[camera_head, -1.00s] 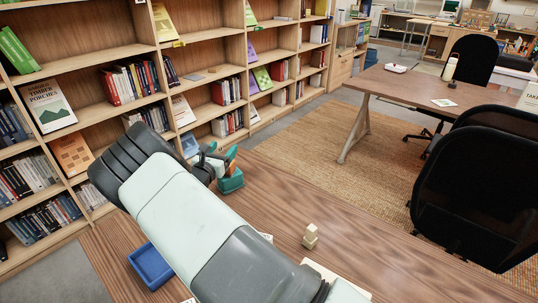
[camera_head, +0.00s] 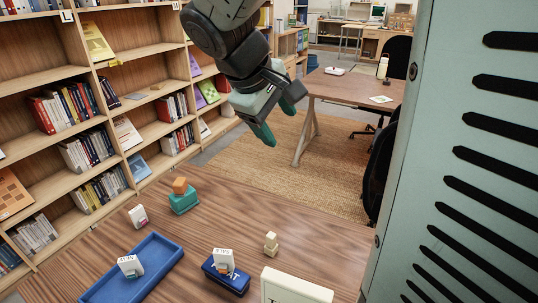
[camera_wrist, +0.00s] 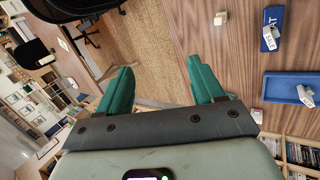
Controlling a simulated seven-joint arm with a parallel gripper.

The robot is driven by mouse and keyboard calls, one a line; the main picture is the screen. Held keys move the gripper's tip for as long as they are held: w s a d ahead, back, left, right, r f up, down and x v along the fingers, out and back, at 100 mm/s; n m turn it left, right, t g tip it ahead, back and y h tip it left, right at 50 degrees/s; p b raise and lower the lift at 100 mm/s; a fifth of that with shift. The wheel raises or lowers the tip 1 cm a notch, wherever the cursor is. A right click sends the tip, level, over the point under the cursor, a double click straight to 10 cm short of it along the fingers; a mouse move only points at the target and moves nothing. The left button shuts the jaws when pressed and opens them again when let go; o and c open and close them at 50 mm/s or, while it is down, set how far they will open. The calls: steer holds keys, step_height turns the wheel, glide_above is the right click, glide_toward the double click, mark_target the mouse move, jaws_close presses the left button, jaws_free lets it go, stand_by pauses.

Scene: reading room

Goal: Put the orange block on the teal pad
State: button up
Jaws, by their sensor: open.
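The orange block (camera_head: 179,186) sits on top of the teal pad (camera_head: 183,203), a raised teal block near the far left edge of the wooden table. My gripper (camera_head: 278,118) is up in the air, to the right of and above the block, clear of it. Its teal fingers are spread apart with nothing between them, as the wrist view (camera_wrist: 163,82) also shows. I cannot make out the orange block or the teal pad in the wrist view.
A blue tray (camera_head: 95,293) holds a white tagged item (camera_head: 130,266). Another tagged item (camera_head: 138,216) stands near the pad. A dark blue box (camera_head: 226,279), stacked cream blocks (camera_head: 270,244) and a white sign (camera_head: 295,288) stand farther right. A bookshelf (camera_head: 80,110) lines the left.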

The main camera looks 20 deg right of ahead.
steer(key=s+a+r+m+t+y, duration=0.1)
steer(key=s+a+m+y, duration=0.1)
steer(key=s, duration=0.7)
steer(key=s+a+r+m+t+y, duration=0.1)
steer(key=s+a+m+y, duration=0.2)
steer(key=s, duration=0.6)
steer(key=shift+r+m, duration=0.3)
steer(key=shift+m, duration=0.5)
